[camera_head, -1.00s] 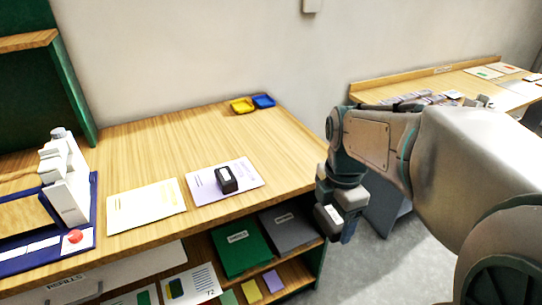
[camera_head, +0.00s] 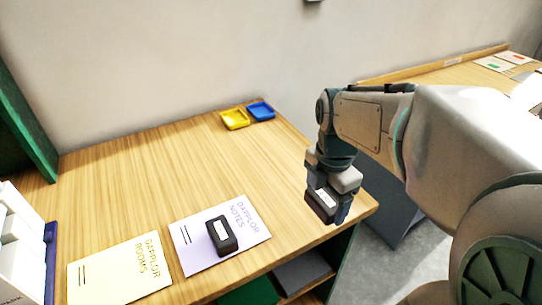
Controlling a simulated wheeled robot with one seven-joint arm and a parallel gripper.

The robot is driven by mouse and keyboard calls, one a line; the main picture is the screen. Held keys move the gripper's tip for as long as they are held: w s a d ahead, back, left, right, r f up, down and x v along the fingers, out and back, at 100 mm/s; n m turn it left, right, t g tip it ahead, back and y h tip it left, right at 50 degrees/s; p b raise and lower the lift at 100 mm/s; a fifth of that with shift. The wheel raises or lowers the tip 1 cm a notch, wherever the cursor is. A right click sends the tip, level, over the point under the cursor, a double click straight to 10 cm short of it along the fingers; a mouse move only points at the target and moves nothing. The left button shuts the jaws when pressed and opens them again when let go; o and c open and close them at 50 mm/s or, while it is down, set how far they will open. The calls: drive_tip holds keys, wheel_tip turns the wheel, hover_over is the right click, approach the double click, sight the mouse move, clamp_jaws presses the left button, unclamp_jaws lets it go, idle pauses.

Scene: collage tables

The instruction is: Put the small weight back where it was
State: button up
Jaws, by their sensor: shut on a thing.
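My gripper (camera_head: 328,200) is shut on a small dark weight (camera_head: 321,204) with a white label. It holds the weight in the air, over or near the right end of the wooden table (camera_head: 160,165); the exact height cannot be told.
A yellow tray (camera_head: 234,119) and a blue tray (camera_head: 261,111) sit at the table's back edge by the wall. The table's middle is clear. A white device (camera_head: 22,245) stands at the left. Another table (camera_head: 440,75) is at the back right.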

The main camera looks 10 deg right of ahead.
hover_over(290, 209)
wheel_tip(290, 209, down, 6)
drive_tip(key=shift+w+f+p, duration=0.15)
drive_tip(key=shift+p, duration=0.25)
drive_tip(key=shift+f, duration=2)
drive_tip(key=shift+f, duration=0.25)
drive_tip(key=o, duration=1.3)
drive_tip(key=shift+o, duration=0.2)
drive_tip(key=shift+r, duration=0.15)
